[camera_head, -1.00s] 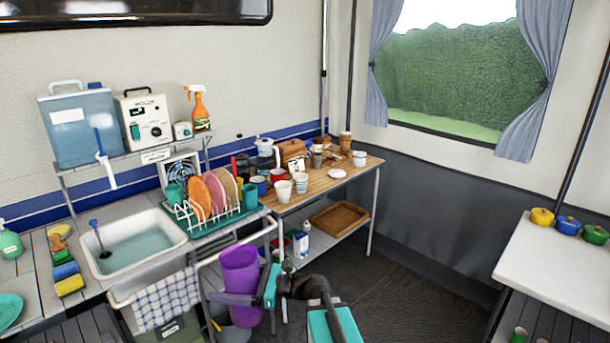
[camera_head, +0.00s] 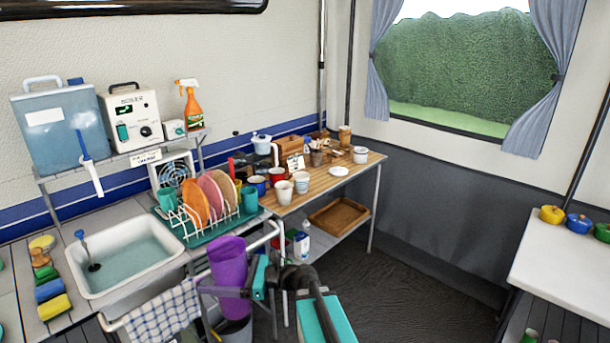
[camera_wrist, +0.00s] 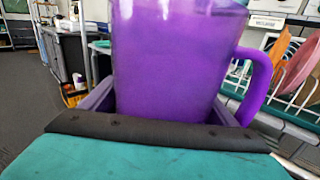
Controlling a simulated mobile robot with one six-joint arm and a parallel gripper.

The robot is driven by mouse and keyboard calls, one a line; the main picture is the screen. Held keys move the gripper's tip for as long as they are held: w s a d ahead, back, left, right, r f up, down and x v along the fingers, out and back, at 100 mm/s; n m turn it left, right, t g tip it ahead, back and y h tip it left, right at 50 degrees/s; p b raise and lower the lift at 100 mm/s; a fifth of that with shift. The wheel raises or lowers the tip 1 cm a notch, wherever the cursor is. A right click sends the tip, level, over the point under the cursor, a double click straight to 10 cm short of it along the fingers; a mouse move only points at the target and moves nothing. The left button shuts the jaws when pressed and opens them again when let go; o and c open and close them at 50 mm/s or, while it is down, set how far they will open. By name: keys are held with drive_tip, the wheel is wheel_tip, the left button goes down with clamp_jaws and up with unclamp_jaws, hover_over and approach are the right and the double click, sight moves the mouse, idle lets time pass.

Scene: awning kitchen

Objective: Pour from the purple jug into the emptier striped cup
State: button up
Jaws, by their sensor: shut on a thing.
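The purple jug (camera_head: 229,262) is held in front of the counter, below the dish rack. My gripper (camera_head: 232,291) is shut around its body. The wrist view shows the jug (camera_wrist: 175,60) close up between the fingers, its handle on the right; its contents do not show. On the wooden table stand a white cup (camera_head: 284,192) and a pale cup (camera_head: 301,182) side by side, with another white cup (camera_head: 361,155) further right. Stripes and fill levels are too small to tell. My gripper is apart from these cups, in front and to the left.
A dish rack (camera_head: 190,228) with plates and a sink (camera_head: 125,255) are left of the wooden table (camera_head: 325,190). A red mug (camera_head: 277,175), a blue mug (camera_head: 257,185) and a white saucer (camera_head: 338,171) crowd near the cups. The dark floor (camera_head: 420,290) on the right is clear.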

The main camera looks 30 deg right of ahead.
drive_tip(key=shift+w, duration=0.25)
drive_tip(key=shift+d, duration=0.15)
